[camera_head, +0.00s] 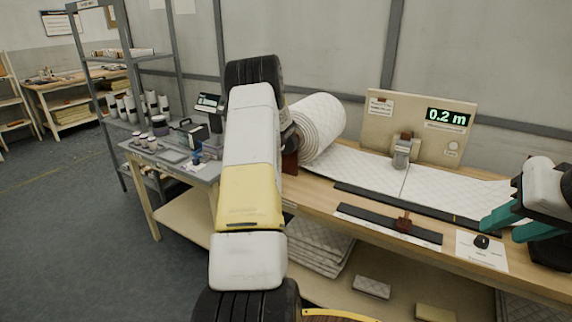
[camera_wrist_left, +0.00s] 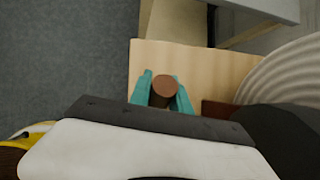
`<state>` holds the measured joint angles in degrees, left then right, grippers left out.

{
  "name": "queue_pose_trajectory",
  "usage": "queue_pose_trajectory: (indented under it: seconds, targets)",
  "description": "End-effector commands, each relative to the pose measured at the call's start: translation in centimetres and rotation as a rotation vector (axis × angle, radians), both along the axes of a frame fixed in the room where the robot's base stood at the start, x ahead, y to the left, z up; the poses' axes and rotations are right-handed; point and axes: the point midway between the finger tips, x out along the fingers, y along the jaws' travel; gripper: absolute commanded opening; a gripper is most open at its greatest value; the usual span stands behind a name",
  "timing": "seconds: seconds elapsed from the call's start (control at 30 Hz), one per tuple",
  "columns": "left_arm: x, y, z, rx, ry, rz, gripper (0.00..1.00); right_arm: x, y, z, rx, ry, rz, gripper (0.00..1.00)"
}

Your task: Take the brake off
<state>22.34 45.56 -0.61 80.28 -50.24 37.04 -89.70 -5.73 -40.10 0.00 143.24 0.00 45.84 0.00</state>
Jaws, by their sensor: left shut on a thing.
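In the left wrist view my left gripper (camera_wrist_left: 163,98) has its teal fingers on either side of a brown, round-ended handle (camera_wrist_left: 164,88), shut on it. The handle, which looks like the brake's, stands over the bench end beside the wadding roll (camera_wrist_left: 286,76). In the head view my left arm covers the handle and left gripper. The white quilted wadding roll (camera_head: 322,122) lies at the bench's left end, its sheet (camera_head: 375,173) running right along the top. My right gripper (camera_head: 497,231) is at the right edge, teal fingers apart, with nothing seen between them.
A board with a display reading 0.2 m (camera_head: 447,118) stands behind the sheet. A dark bar with a red-brown block (camera_head: 404,223) lies along the bench front. A white card with a black object (camera_head: 481,242) lies near my right gripper. A grey side table (camera_head: 172,157) stands left.

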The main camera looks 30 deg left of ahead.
Motion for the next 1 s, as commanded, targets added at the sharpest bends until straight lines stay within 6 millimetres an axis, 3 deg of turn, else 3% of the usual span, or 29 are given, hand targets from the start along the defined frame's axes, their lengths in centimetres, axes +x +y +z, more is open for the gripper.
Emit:
queue_pose_trajectory:
  seconds: [0.1, 0.13, 0.23, 0.63, 1.0]
  targets:
    - [0.1, 0.0, 0.0, 0.0, -0.004, 0.0, 0.0, 0.0, 0.0, 0.0, 0.0, 0.0, 0.0, 0.36]
    - [0.1, 0.0, 0.0, 0.0, -0.003, 0.001, 0.25, 0.0, 0.0, 0.0, 0.0, 0.0, 0.0, 0.36]
    - [0.0, 0.1, 0.0, 0.0, -0.003, 0.001, 0.45, 0.0, 0.0, 0.0, 0.0, 0.0, 0.0, 0.36]
    - [-0.1, -0.3, 0.5, 0.001, -0.002, 0.0, 0.45, 0.0, 0.0, 0.0, 0.0, 0.0, 0.0, 0.36]
    - [-1.3, -3.0, 5.6, 0.001, -0.003, 0.0, 0.45, 0.0, 0.0, 0.0, 0.0, 0.0, 0.0, 0.36]
